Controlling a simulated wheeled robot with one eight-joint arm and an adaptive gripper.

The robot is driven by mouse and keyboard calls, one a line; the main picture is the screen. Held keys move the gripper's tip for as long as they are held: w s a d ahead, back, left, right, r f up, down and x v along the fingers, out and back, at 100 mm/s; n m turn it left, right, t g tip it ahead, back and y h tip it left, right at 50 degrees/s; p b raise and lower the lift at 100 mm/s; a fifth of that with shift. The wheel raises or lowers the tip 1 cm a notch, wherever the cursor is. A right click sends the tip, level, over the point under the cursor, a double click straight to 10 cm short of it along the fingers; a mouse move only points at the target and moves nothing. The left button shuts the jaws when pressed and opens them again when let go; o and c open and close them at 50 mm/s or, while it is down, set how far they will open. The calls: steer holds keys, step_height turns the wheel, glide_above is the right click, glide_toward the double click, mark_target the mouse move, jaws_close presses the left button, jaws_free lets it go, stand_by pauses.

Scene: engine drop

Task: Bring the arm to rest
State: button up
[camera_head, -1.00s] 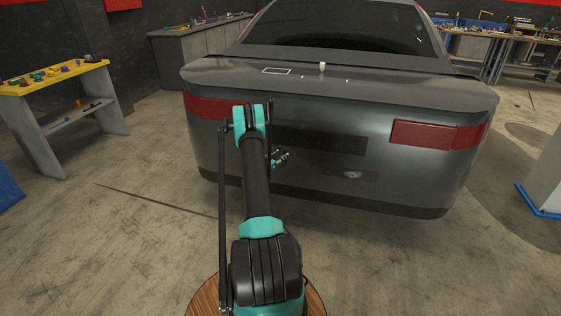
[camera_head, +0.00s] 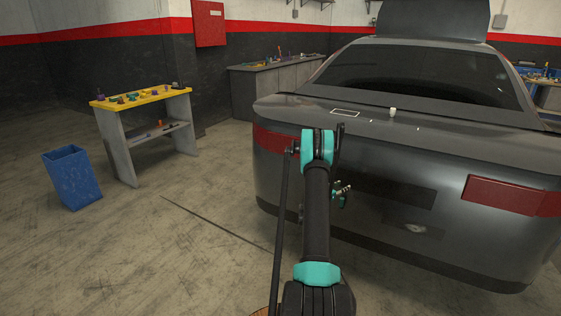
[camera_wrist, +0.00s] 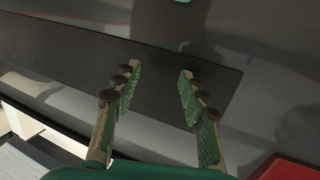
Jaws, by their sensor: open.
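My gripper (camera_head: 341,193) shows in the head view just past my arm, in front of the rear of a dark grey car (camera_head: 300,182). In the wrist view my gripper (camera_wrist: 157,90) has its two green-padded fingers spread apart with nothing between them. Behind the fingers lies the dark plate strip (camera_wrist: 70,58) on the car's rear, which also shows in the head view (camera_head: 395,192). A red tail light (camera_wrist: 290,168) shows at the lower right of the wrist view. I cannot tell the exact gap between the fingers and the car.
A small white object (camera_head: 392,112) and a white-outlined rectangle (camera_head: 345,113) are on the trunk lid. A yellow-topped workbench (camera_head: 140,97) with several small items and a blue bin (camera_head: 73,177) stand at the left. The floor between bench and car is clear.

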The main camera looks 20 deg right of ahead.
steer(key=s+a+r+n+y, duration=0.2)
steer(key=s+a+r, duration=0.25)
steer(key=a, duration=0.35)
steer(key=s+a+r+n+y, duration=0.1)
steer(key=s+a+r+y, duration=0.15)
steer(key=a+r, duration=0.35)
steer(key=s+a+r+n+y, duration=0.2)
steer(key=s+a+r, duration=0.2)
steer(key=a, duration=0.5)
steer(key=s+a+f+n+g+y, duration=0.2)
steer(key=s+a+n+y, duration=0.6)
steer(key=s+a, duration=1.9)
steer(key=s+y, duration=0.1)
steer(key=s, duration=0.1)
steer(key=shift+s+a+f, duration=0.25)
steer(key=shift+s, duration=0.05)
